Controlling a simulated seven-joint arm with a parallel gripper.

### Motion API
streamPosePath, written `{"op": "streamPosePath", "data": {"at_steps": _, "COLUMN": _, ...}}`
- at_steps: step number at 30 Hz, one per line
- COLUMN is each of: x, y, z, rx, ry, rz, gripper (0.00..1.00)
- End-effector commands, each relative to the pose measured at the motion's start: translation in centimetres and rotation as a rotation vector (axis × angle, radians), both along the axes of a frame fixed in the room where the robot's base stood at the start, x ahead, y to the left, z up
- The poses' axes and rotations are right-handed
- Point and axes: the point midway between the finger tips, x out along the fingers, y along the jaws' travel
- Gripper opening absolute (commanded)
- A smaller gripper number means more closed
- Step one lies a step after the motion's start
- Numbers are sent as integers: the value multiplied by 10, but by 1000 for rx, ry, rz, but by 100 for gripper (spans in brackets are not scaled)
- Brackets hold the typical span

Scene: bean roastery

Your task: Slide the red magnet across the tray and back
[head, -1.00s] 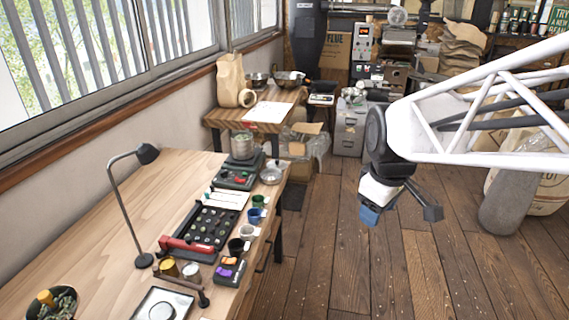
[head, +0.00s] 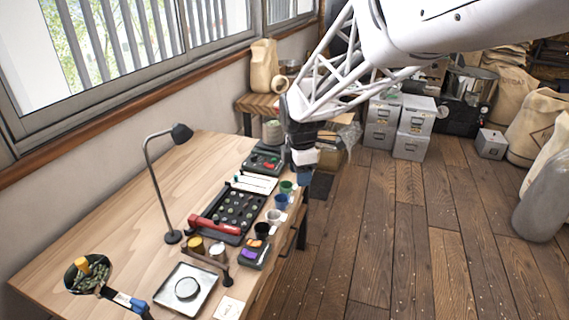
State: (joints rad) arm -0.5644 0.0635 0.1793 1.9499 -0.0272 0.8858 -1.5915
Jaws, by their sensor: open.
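A red bar with a dark end (head: 213,226), which looks like the red magnet, lies across the near end of a black tray (head: 216,207). The tray holds small greenish pieces laid out in rows. My gripper (head: 304,176) hangs beside the right edge of the workbench, up and to the right of the tray, and is apart from the red bar. It is open with nothing visible in it. Its fingers are small and partly dark in this view.
Several small cups, including a blue one (head: 281,202), line the bench's right edge. A desk lamp (head: 160,180) stands left of the tray. A square metal tray (head: 172,303) and a bowl (head: 78,289) are nearer. The bench's left side (head: 110,215) is clear.

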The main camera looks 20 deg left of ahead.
Motion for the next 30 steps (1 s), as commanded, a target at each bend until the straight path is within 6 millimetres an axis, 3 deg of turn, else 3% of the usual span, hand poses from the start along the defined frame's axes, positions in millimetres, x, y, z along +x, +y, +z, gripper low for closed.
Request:
{"op": "streamPosePath", "data": {"at_steps": 1, "x": 3, "y": 18, "z": -9, "rx": -7, "ry": 5, "rz": 60, "gripper": 50}}
{"op": "streamPosePath", "data": {"at_steps": 9, "x": 12, "y": 102, "z": -50, "rx": -34, "ry": 21, "rz": 388, "gripper": 50}}
{"op": "streamPosePath", "data": {"at_steps": 21, "x": 1, "y": 226, "z": -124, "rx": -70, "ry": 50, "rz": 870, "gripper": 50}}
{"op": "streamPosePath", "data": {"at_steps": 27, "x": -10, "y": 271, "z": -154, "rx": -80, "ry": 60, "rz": 1047, "gripper": 50}}
{"op": "streamPosePath", "data": {"at_steps": 30, "x": -14, "y": 282, "z": -163, "rx": -84, "ry": 62, "rz": 1097, "gripper": 50}}
